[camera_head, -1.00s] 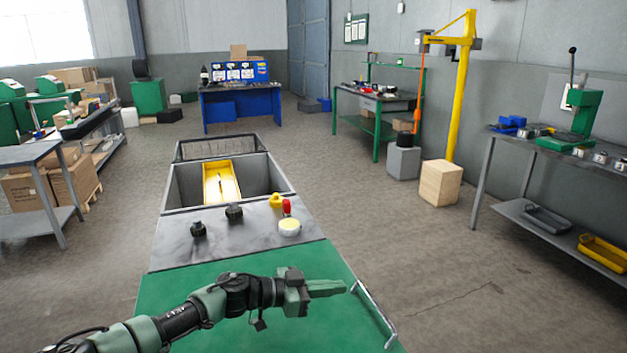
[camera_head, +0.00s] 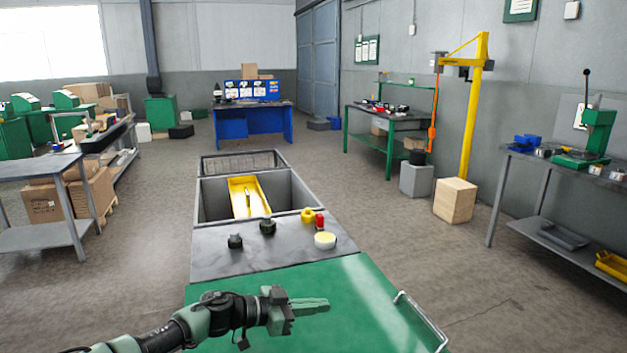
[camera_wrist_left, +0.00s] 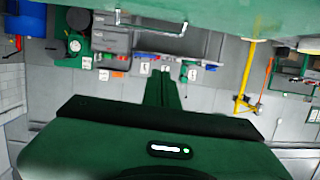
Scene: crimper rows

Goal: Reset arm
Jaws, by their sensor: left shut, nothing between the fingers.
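My left gripper (camera_head: 310,305) reaches in from the lower left in the head view, above the green top (camera_head: 360,285) of the cart in front of me. Its green fingers are together with nothing between them and point right, towards the cart's metal handle (camera_head: 421,320). In the left wrist view the closed fingers (camera_wrist_left: 163,88) stick out beyond the green gripper body, with floor, wall and benches beyond them. My right gripper is in neither view.
The cart's grey panel holds dark knobs (camera_head: 267,226), a red item (camera_head: 319,220) and a pale round disc (camera_head: 325,240). Behind it, a bin holds a yellow tray (camera_head: 246,197). A wooden block (camera_head: 455,201) stands right, near a workbench. Open floor lies on both sides.

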